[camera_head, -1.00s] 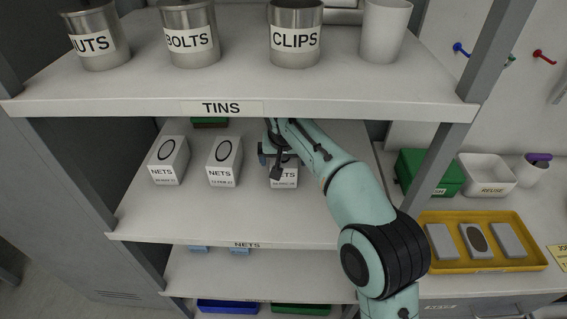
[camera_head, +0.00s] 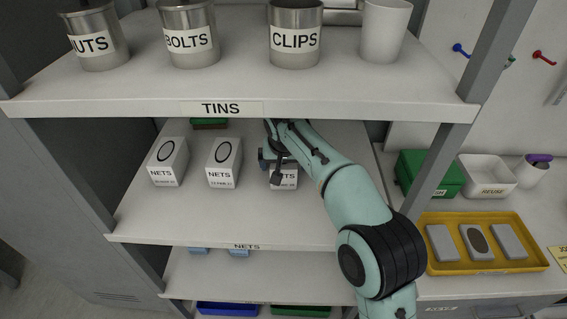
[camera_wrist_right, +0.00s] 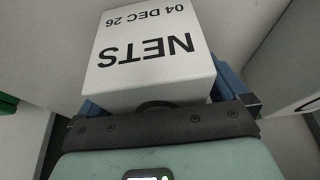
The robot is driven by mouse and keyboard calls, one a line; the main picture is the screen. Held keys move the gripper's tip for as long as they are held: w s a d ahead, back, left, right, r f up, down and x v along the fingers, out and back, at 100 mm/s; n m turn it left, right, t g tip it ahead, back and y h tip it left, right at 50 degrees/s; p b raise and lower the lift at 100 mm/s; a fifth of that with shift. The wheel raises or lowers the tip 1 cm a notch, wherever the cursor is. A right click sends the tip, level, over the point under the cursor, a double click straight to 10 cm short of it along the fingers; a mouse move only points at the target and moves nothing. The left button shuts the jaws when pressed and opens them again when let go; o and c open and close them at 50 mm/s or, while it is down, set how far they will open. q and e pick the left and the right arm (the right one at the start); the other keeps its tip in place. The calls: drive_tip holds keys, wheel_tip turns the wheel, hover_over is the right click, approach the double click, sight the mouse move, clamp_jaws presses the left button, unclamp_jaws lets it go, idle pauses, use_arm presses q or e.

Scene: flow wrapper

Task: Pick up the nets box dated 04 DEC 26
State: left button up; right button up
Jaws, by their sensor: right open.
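Three white nets boxes stand in a row on the middle shelf in the head view: a left one (camera_head: 168,163), a middle one (camera_head: 224,163) and a right one (camera_head: 285,181). The right one is partly hidden by my right gripper (camera_head: 277,162). In the right wrist view, the box (camera_wrist_right: 150,55) under my gripper reads NETS and 04 DEC 26, upside down. My right gripper (camera_wrist_right: 160,100) is open, with a blue finger on each side of this box. Whether the fingers touch it is not clear. My left gripper is not in view.
The TINS shelf (camera_head: 330,107) hangs close above my right arm. A grey upright (camera_head: 445,150) stands to the right of the arm. A yellow tray (camera_head: 480,267) with grey boxes sits on the right-hand bench. The shelf front (camera_head: 190,215) is clear.

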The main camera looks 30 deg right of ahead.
drive_tip(key=c, duration=1.1)
drive_tip(key=shift+o, duration=0.2)
drive_tip(key=shift+r, duration=0.1)
